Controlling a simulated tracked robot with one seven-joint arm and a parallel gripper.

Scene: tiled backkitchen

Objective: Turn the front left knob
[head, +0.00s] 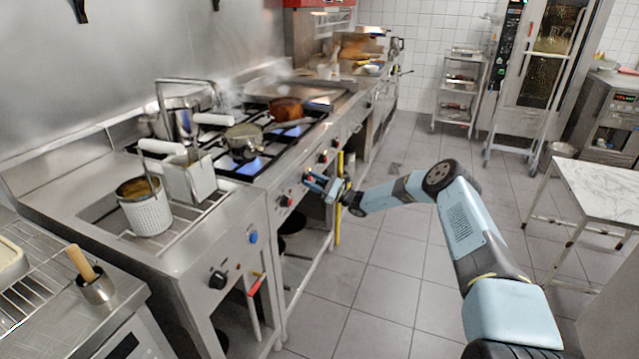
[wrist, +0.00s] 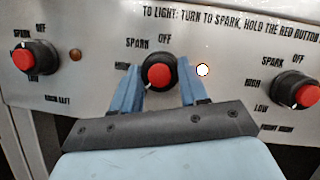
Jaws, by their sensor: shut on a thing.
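A black knob with a red centre (wrist: 160,75) sits in the middle of the wrist view, on the steel stove front. My gripper (wrist: 160,92) is shut on this knob, with one blue finger on each side of it. The words SPARK, OFF and part of HIGH show around the knob; its position label is hidden behind my gripper. In the head view my gripper (head: 322,186) is at the stove's front panel, and its fingers largely cover the held knob.
The wrist view shows a left knob (wrist: 38,57) and a right knob (wrist: 297,90). A lamp (wrist: 203,70) glows beside the held knob. Blue flames burn under a pot (head: 243,140) on the stove.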

